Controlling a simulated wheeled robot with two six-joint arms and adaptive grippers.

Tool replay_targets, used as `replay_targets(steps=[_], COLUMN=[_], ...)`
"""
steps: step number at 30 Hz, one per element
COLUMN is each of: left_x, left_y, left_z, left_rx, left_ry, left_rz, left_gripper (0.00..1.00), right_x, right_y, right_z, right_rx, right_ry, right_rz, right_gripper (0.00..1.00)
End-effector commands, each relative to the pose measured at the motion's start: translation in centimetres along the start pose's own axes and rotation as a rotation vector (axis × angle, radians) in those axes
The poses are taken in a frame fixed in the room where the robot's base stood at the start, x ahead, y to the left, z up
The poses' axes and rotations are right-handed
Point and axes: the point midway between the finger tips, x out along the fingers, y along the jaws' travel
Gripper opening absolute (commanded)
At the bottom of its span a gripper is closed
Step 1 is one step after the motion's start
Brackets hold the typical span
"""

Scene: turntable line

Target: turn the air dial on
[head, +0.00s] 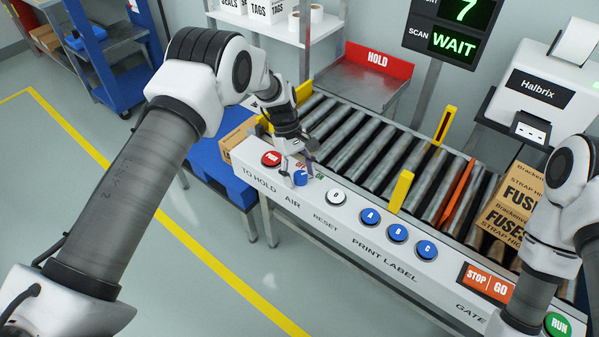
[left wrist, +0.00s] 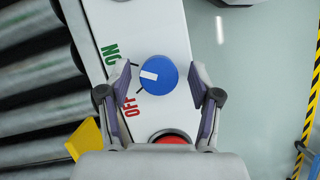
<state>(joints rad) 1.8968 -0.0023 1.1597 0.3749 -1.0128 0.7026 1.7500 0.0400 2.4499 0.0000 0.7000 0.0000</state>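The air dial is a round blue knob with a white pointer bar; it shows in the left wrist view (left wrist: 165,83) and on the front panel in the head view (head: 301,178). In the left wrist view the bar points left, between the ticks by the green ON label (left wrist: 111,54) and the red OFF label (left wrist: 130,107). My left gripper (head: 297,170) is over the dial. In the left wrist view its open fingers (left wrist: 160,68) stand on either side of the dial, with a visible gap at each side. My right gripper is outside the frames; only its arm shows.
A red button (head: 271,159) sits beside the dial, above the TO HOLD label. A white reset button (head: 336,196) and blue buttons A, B and C (head: 398,233) lie along the panel. Behind is the roller conveyor (head: 345,130) with yellow posts (head: 401,191) and boxes (head: 508,210).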

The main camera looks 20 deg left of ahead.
Motion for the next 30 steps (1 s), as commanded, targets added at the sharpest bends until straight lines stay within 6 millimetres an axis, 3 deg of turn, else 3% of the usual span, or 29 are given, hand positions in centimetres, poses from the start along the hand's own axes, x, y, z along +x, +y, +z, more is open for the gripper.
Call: replay_targets(steps=[8,21,30], left_x=[-1.2,-11.0,-12.1], left_y=[0.1,0.1,0.0], left_z=[-0.1,-0.1,0.0], left_rx=[0.0,0.0,-0.001], left_ry=[0.002,0.001,0.0], left_rz=[0.005,0.003,0.0], left_gripper=[0.63,0.63,0.63], right_x=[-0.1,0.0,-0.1], right_y=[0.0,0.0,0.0], right_z=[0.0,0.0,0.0], right_rx=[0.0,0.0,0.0], right_ry=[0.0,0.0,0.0], right_rz=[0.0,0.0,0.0], right_gripper=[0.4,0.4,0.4])
